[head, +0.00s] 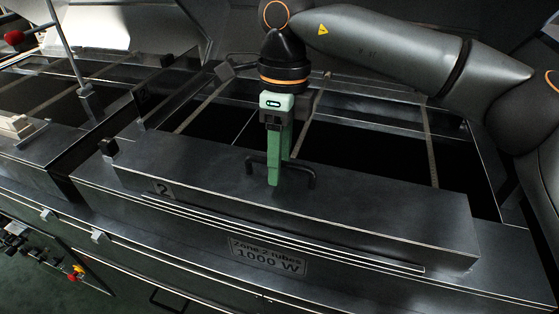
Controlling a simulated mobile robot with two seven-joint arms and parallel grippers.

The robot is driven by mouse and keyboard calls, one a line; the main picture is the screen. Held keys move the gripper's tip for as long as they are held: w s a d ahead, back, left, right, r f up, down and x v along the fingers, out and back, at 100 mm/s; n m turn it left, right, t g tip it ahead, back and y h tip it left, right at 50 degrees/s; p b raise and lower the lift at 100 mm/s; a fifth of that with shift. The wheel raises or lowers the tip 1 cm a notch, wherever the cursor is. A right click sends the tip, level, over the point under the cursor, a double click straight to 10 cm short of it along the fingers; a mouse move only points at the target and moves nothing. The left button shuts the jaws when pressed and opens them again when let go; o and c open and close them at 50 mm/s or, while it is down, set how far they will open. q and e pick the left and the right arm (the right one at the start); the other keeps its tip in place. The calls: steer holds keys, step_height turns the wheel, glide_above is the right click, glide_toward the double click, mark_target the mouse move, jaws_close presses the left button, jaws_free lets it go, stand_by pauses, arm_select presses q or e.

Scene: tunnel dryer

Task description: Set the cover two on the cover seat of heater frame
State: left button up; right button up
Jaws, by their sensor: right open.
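Cover two (390,222) is a long dark grey metal cover with a "2" tag at its left end. It lies along the front of the heater frame (490,286), above the "Zone 2 tubes 1000 W" plate. Whether it sits fully flat on the cover seat cannot be told, as the seat is hidden under it. A black bar handle (311,176) stands on its top. My right gripper (274,183) points down with its green fingers at the handle's middle, open. The fingers hide part of the handle. My left gripper is out of view.
Behind the cover is a dark open bay (375,150) crossed by thin rails. A grey post (70,50) with a red knob (14,38) stands at the upper left. A pale block (15,125) lies at the left edge.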

mark_target(283, 174)
step_height(283, 174, up, 12)
steer(key=w+p, duration=0.1)
steer(key=p, duration=0.1)
steer(key=shift+w+d+f, duration=0.2)
steer(key=shift+w+d, duration=0.05)
